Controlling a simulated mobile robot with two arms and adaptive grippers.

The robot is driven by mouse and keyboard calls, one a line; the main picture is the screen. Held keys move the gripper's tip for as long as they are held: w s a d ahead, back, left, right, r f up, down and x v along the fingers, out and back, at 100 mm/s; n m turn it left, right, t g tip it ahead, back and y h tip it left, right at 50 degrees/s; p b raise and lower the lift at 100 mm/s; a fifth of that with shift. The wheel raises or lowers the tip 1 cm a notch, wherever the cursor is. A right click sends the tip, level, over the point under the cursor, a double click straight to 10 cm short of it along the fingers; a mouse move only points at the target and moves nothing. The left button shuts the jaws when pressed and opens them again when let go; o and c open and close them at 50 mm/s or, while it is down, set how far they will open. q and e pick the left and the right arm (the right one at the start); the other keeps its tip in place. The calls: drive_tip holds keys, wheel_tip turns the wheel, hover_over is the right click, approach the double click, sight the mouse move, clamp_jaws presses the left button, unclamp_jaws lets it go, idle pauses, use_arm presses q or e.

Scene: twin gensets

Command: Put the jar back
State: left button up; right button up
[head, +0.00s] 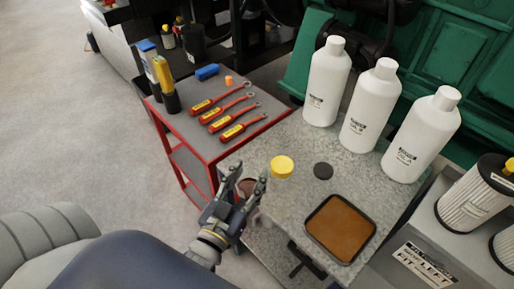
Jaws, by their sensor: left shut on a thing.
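My left gripper (249,173) reaches in at the near left edge of the grey speckled bench top (300,150). It is shut on a small round brown thing (247,188), which looks like the jar seen from above. The fingers hide most of it. A round yellow cap (282,167) sits on the bench just right of the fingertips. A flat dark disc (322,171) lies right of the cap. My right gripper is not in view.
A dark-rimmed tray with brown contents (341,228) lies at the bench front. Several white bottles, one here (327,85), stand along its back. A red cart (205,135) with red-handled tools (222,105) stands left. Filters (465,198) stand at right.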

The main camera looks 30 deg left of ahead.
sight(247, 170)
use_arm(q)
drive_tip(key=w, duration=0.1)
drive_tip(key=w+a, duration=0.1)
drive_tip(key=w, duration=0.2)
drive_tip(key=shift+w+a+p, duration=0.35)
drive_tip(key=shift+p, duration=0.05)
drive_tip(key=w+a+f, duration=0.1)
drive_tip(key=w, duration=0.2)
drive_tip(key=w+a+f+p, duration=0.1)
drive_tip(key=w+f, duration=0.1)
drive_tip(key=w+a+f, duration=0.1)
drive_tip(key=w, duration=0.2)
drive_tip(key=shift+w+a+f, duration=0.1)
drive_tip(key=shift+w+f, duration=0.15)
drive_tip(key=shift+w, duration=0.1)
drive_tip(key=shift+f, duration=0.1)
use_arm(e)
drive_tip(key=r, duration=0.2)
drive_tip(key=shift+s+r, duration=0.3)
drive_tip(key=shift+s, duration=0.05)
use_arm(q)
drive_tip(key=shift+f, duration=0.15)
drive_tip(key=o, duration=1.2)
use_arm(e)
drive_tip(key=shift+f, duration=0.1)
